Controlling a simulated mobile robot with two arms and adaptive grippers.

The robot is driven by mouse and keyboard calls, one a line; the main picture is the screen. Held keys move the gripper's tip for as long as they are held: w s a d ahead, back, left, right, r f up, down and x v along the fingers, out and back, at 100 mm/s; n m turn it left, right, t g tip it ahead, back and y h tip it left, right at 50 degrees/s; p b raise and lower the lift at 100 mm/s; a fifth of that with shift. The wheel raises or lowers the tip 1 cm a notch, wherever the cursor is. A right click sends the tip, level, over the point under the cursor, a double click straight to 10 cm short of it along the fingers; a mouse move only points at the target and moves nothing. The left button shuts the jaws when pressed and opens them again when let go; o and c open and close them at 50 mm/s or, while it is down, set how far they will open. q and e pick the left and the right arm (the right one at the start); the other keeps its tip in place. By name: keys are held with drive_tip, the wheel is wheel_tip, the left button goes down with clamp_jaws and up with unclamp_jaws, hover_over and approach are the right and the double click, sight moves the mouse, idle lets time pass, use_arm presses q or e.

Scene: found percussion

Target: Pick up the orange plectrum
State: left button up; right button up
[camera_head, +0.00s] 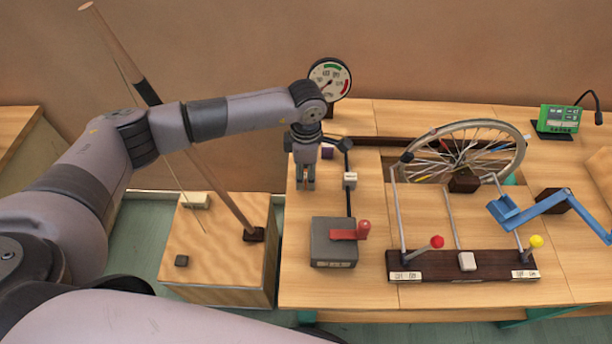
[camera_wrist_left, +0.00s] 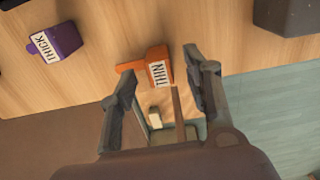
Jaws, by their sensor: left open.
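The orange plectrum (camera_wrist_left: 158,62) lies on the wooden table in the left wrist view, with a white label reading THIN. It is between and just beyond the fingertips of my left gripper (camera_head: 305,186), which is open and points down at the table's left part. In the head view the gripper largely hides the plectrum. The gripper's two fingers also show in the left wrist view (camera_wrist_left: 160,72), apart and holding nothing. My right gripper is not in view.
A purple plectrum (camera_wrist_left: 62,39) labelled THICK lies nearby. A grey box with a red handle (camera_head: 333,243) stands in front of the gripper. A gauge (camera_head: 330,78) is behind, a spoked wheel (camera_head: 465,150) to the right. A wooden box (camera_head: 225,265) with a leaning pole is left of the table.

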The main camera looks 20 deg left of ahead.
use_arm(q)
drive_tip(key=shift+f, duration=0.95)
clamp_jaws()
drive_tip(key=shift+r, duration=0.1)
